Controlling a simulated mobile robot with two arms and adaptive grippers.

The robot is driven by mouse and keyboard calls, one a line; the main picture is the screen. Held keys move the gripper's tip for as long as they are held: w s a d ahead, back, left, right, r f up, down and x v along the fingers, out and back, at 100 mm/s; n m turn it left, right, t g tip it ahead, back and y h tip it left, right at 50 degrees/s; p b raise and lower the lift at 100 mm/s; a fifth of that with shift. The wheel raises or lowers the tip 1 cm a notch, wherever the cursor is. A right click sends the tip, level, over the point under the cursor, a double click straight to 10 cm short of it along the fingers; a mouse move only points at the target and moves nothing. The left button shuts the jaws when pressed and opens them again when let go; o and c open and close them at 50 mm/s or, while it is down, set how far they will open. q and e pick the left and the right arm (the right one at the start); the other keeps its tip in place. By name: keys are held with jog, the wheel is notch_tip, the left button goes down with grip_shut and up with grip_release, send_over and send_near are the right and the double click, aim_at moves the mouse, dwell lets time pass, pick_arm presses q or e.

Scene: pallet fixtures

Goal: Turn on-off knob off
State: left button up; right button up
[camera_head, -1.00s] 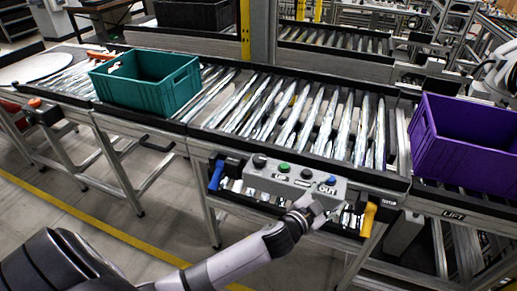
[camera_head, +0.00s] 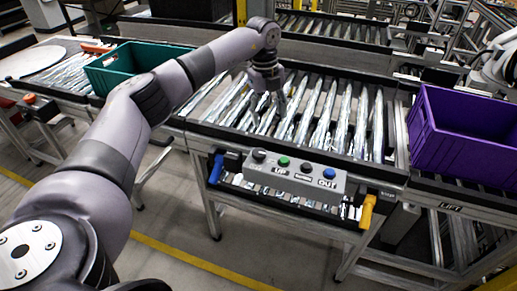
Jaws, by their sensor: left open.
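A grey control box (camera_head: 294,180) is mounted on the front of the conveyor. On its top are a black knob (camera_head: 259,156) at the left end, a green button (camera_head: 284,161), another black control (camera_head: 306,168) and a blue button (camera_head: 329,174). The black knob at the left end seems to be the on-off knob; its setting is too small to read. My left gripper (camera_head: 269,104) is open and empty, pointing down over the rollers behind the box, apart from the knob. My right gripper is not in view.
A teal crate (camera_head: 112,76), partly hidden by my left arm, stands on the conveyor's left part. A purple crate (camera_head: 462,152) stands at the right. Blue (camera_head: 216,168) and yellow (camera_head: 367,212) handles flank the box. The rollers (camera_head: 330,120) between the crates are bare.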

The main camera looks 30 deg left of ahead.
aim_at(259, 152)
pick_arm(q)
jog(key=shift+n+y, duration=0.4)
jog(key=shift+y, duration=0.1)
jog(key=a+f+p, duration=0.1)
jog(key=f, duration=0.3)
jog(key=f+p, duration=0.1)
jog(key=f, duration=0.4)
jog(key=a+f+p, duration=0.1)
jog(key=f+p, duration=0.1)
jog(key=f, duration=0.3)
jog(key=shift+s+a, duration=0.3)
jog(key=shift+s, duration=0.1)
jog(key=shift+f, duration=0.9)
jog(key=c, duration=1.2)
jog(key=shift+o, duration=0.2)
